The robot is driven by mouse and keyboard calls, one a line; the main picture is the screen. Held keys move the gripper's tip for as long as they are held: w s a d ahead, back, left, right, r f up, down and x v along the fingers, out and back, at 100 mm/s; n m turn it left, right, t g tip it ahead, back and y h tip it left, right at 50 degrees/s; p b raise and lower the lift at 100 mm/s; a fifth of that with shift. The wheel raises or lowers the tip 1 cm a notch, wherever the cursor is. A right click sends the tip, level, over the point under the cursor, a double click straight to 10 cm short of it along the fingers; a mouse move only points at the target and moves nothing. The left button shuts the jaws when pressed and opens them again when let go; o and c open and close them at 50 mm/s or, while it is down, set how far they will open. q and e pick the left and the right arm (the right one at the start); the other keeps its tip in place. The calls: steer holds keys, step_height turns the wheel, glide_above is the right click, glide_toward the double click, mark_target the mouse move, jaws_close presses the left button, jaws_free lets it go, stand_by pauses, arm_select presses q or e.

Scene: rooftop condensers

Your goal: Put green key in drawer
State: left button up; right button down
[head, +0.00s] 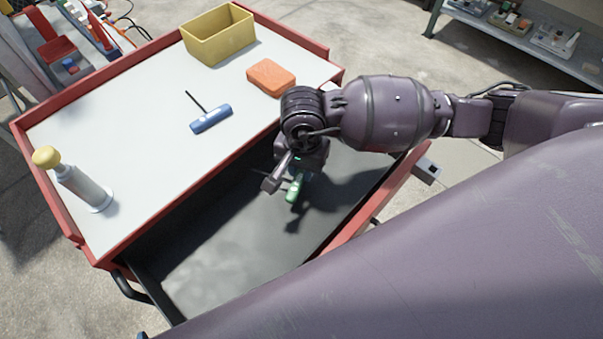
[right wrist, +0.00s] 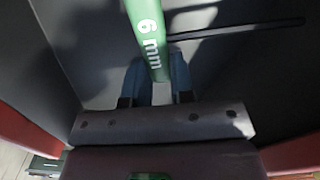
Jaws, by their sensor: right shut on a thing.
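The green key (head: 295,187) is in my right gripper (head: 288,188), over the open drawer (head: 220,255) of the red cart. In the right wrist view the green handle (right wrist: 147,30), marked "6 mm", sits between the two fingers of the right gripper (right wrist: 155,82), which is shut on it. A thin dark rod (right wrist: 240,28) shows behind it, over the drawer's dark floor. I cannot tell the exact height of the key above the drawer floor. The drawer is pulled out and looks empty. My left gripper is not in view.
On the cart top (head: 110,130) are a blue-handled key (head: 211,118), an orange sponge (head: 271,77), a yellow bin (head: 220,36) and a grey bottle with a yellow cap (head: 82,187). Shelves (head: 530,30) with small parts stand at the upper right.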

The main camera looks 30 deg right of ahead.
step_height(320, 180, down, 3)
steer(key=shift+s+f+b, duration=0.1)
steer(key=shift+f+b, duration=0.1)
steer(key=shift+b, duration=0.15)
steer(key=shift+r, duration=0.1)
steer(key=c, duration=1.4)
jaws_free()
steer(key=shift+f, duration=0.2)
steer(key=o, duration=0.4)
